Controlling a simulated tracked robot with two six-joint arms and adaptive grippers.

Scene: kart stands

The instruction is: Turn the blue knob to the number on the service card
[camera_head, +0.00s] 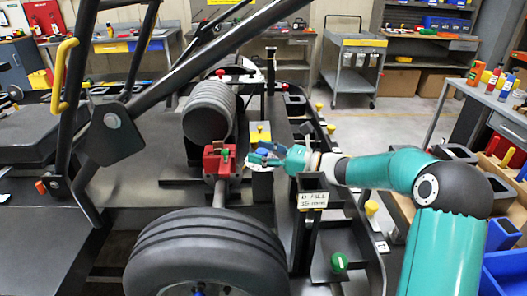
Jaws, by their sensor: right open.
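My right gripper (263,154) is at the centre of the view, with its arm coming in from the right. It is open, its fingers pointing left over a pale post beside the yellow box. A small blue part (280,149) shows right at the gripper. I cannot tell whether it is the blue knob or part of the gripper. A white card (312,200) with black lettering is on the front of a dark upright holder; its lettering is too small to read surely. A green knob (340,263) with a white mark sits low on the right. My left gripper is out of view.
A red block (217,163) with a green part stands just left of my right gripper. A yellow box (260,132) is just behind it. A large tyre (205,258) fills the lower middle. Dark frame bars cross the upper left. Open floor lies at the back right.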

